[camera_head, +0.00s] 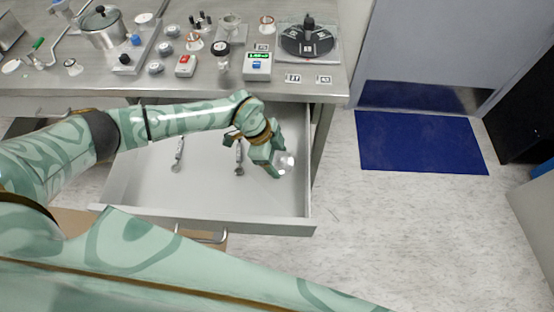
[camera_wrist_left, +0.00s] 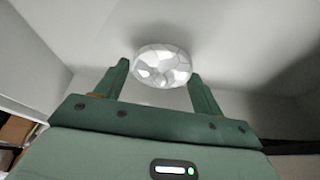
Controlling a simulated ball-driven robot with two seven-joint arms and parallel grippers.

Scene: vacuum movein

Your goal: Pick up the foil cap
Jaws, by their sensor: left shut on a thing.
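The foil cap (camera_wrist_left: 162,66) is a round, crinkled silver disc. In the left wrist view it sits between the tips of the two green fingers of my left gripper (camera_wrist_left: 160,82). The gripper is shut on the cap. I cannot tell whether the cap touches the drawer floor. My right gripper is not in view.
The open drawer (camera_head: 160,200) has raised walls around the gripper. Two small metal tools (camera_head: 178,154) and (camera_head: 239,157) lie in it. The steel bench (camera_head: 330,88) above holds a pot, a scale and several small parts. A blue mat (camera_head: 420,142) lies on the floor at right.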

